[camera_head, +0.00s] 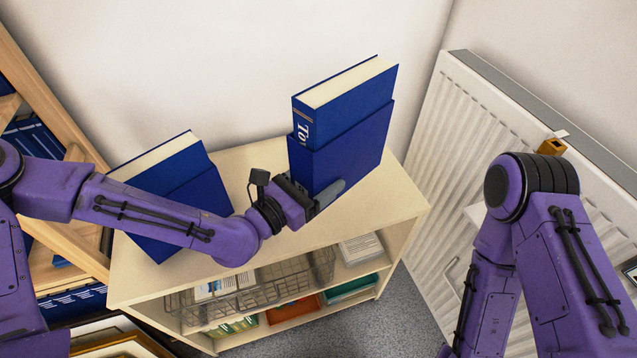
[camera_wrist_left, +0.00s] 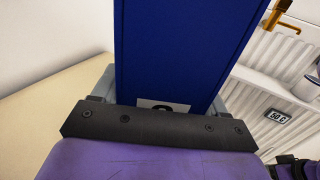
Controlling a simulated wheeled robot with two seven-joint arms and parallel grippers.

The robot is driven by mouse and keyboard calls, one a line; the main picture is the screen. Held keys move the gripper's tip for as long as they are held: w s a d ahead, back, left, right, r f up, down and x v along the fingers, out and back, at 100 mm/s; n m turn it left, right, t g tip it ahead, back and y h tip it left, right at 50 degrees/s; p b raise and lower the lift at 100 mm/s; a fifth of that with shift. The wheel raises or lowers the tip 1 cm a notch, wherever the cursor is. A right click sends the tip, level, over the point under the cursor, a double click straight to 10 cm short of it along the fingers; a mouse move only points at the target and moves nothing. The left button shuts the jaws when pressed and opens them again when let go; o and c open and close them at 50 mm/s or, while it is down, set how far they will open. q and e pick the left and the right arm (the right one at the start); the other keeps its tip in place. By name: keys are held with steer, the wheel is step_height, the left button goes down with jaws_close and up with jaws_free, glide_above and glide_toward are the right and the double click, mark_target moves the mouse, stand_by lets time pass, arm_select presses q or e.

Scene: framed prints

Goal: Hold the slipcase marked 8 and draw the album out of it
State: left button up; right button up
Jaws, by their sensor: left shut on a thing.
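A blue slipcase (camera_head: 350,150) stands upright at the right end of the shelf top. A blue album (camera_head: 352,93) with cream page edges and white spine lettering sticks partly out of its top. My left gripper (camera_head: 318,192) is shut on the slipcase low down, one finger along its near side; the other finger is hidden. In the left wrist view the slipcase (camera_wrist_left: 180,55) rises between the fingers, and the palm hides most of a white label (camera_wrist_left: 160,103), so I cannot read its number fully. My right arm is at the right, its gripper outside the view.
A second blue slipcase (camera_head: 185,205) with an album (camera_head: 155,158) in it stands at the left of the shelf unit (camera_head: 240,156), partly behind my left arm. A wire basket (camera_head: 255,288) sits below. A white radiator (camera_head: 470,130) is at the right.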

arm_select(q)
steer(key=shift+w+a+r+b, duration=0.1)
steer(key=shift+w+b, duration=0.3)
steer(key=shift+w, duration=1.8)
steer(key=shift+w+a+b, duration=0.1)
steer(key=shift+w+b, duration=0.35)
steer(key=shift+w, duration=1.15)
steer(key=shift+f+b, duration=5.55)
steer(key=shift+f, duration=0.25)
steer(key=shift+f+b, duration=0.4)
steer(key=shift+b, duration=0.05)
steer(key=shift+s+f, duration=0.1)
steer(key=shift+f, duration=0.05)
